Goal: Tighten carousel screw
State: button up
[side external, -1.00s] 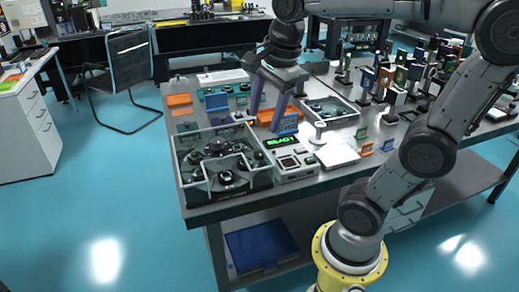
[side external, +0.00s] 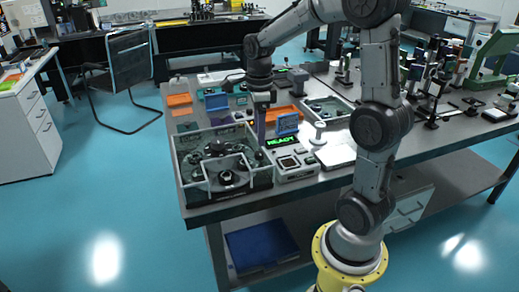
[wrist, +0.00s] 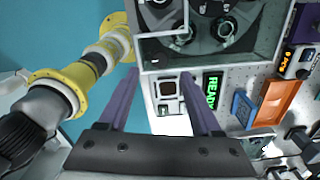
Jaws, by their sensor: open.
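The carousel (side external: 222,160) sits in a clear-walled enclosure at the front left corner of the table, with several dark round fittings on it. It also shows at the top of the wrist view (wrist: 222,28). I cannot make out which fitting is the screw. My gripper (wrist: 160,73) is open and empty, its purple fingers spread apart. In the side view my gripper (side external: 260,128) points down just behind and right of the carousel, above the table, seen edge-on. A control box (side external: 295,172) with a green READY display stands right of the carousel; in the wrist view it lies between the fingers (wrist: 166,106).
Orange trays (side external: 179,99), a clear-walled bin (side external: 345,118) and a white plate (side external: 335,154) surround the work area. Optical mounts (side external: 437,85) crowd the right side. The carousel's enclosure walls rise around it.

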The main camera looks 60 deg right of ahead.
aim_at(259, 153)
notch_tip(259, 153, down, 6)
jog(key=shift+f, duration=0.25)
grip_shut()
dwell(0.4)
